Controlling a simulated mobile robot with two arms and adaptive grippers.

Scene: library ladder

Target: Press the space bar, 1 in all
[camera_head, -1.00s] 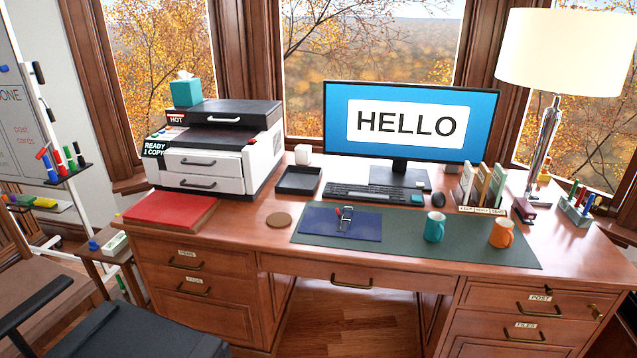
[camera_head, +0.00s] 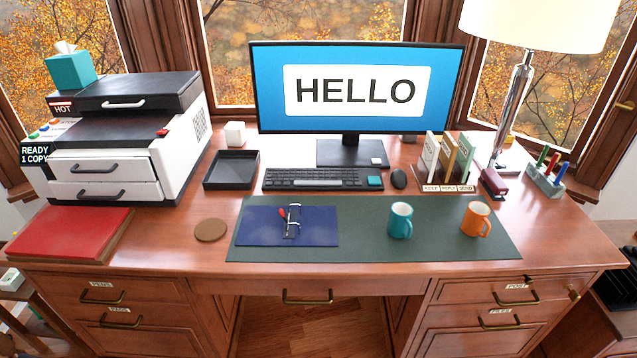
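A dark keyboard (camera_head: 318,179) lies on the desk in front of the monitor stand. Neither of my grippers shows in the head view.
On the green mat (camera_head: 360,240) are a blue clipboard-like folder (camera_head: 262,228), a teal mug (camera_head: 400,221) and an orange mug (camera_head: 476,219). A printer (camera_head: 180,150) stands at the left.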

